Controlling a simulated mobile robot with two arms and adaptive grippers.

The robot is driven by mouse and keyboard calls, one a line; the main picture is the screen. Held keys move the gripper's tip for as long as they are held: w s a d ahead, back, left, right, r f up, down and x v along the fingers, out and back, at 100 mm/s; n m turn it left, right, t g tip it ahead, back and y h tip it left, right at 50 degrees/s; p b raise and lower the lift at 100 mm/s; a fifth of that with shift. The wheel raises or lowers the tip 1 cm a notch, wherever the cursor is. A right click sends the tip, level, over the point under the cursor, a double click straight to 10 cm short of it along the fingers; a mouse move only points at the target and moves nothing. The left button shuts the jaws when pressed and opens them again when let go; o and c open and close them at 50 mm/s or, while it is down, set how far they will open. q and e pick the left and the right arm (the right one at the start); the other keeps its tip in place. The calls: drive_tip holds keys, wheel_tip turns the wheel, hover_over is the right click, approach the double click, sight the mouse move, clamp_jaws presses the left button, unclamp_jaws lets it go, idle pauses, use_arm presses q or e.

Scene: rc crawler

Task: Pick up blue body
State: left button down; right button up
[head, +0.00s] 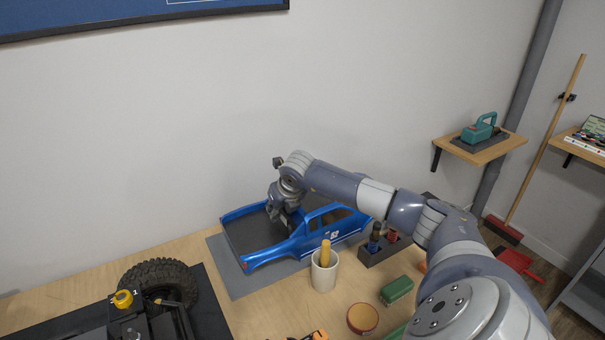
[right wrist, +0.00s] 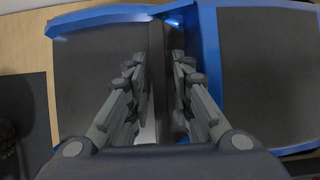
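The blue body (head: 315,233) is a pickup-truck shell with an open dark bed and a cab with dark windows. It sits upright on a grey mat (head: 222,260) on the wooden table. My right gripper (head: 279,217) points down into it where the bed meets the cab. In the right wrist view, the fingers (right wrist: 158,65) are apart, one on each side of a thin dark upright panel between two dark areas edged by the blue body (right wrist: 207,60). A gap shows beside the panel, and contact is not clear. My left gripper is not in view.
A white cup (head: 324,275) with a wooden handle stands in front of the body. A dark holder (head: 375,255) with bottles is to its right. A green block (head: 397,290) and a round tin (head: 362,318) lie nearer. A chassis with a tyre (head: 160,283) is at left.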

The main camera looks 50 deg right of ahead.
drive_tip(key=shift+f+b, duration=0.3)
drive_tip(key=shift+b, duration=0.1)
idle(0.4)
drive_tip(key=shift+r, duration=0.1)
clamp_jaws()
